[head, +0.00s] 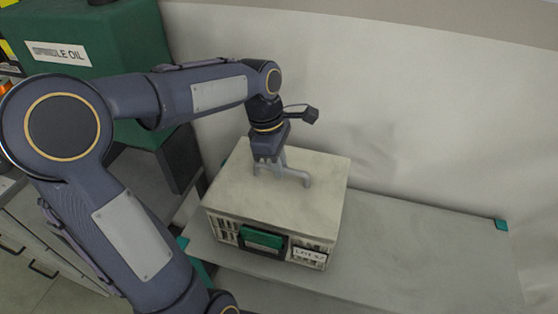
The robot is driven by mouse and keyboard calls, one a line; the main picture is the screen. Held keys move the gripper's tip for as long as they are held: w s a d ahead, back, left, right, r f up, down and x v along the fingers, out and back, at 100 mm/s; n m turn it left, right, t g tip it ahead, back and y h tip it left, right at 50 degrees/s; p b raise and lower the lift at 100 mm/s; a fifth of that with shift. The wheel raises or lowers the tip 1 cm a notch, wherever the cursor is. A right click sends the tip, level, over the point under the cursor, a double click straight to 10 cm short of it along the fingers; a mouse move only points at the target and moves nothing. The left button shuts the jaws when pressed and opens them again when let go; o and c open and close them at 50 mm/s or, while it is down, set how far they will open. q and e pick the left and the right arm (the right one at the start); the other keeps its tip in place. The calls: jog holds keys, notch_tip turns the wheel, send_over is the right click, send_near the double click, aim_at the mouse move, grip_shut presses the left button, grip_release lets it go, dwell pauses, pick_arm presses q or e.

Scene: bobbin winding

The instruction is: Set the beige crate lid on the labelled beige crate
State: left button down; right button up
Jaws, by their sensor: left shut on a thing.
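The beige crate lid (312,215) lies over the top of the beige crate (226,232), roughly lined up with its edges. Any small gap between them is too fine to tell. The crate stands on the grey shelf and has slatted sides, a green front handle and a white label (308,254) at the front right. My left gripper (282,176) points down at the lid's middle and is shut on the grey handle (298,176) on top of the lid. My right gripper is not in view.
The grey shelf (420,250) is bare to the right of the crate, with a green corner piece (501,225) at its far edge. A pale wall (400,110) rises behind. A large green oil container (100,35) stands at the upper left, above drawers (40,235).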

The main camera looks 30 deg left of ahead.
pick_arm(q)
jog(key=shift+f+b, duration=0.3)
jog(key=shift+f, duration=0.35)
jog(key=c, duration=1.3)
grip_release()
jog(key=shift+c, duration=0.2)
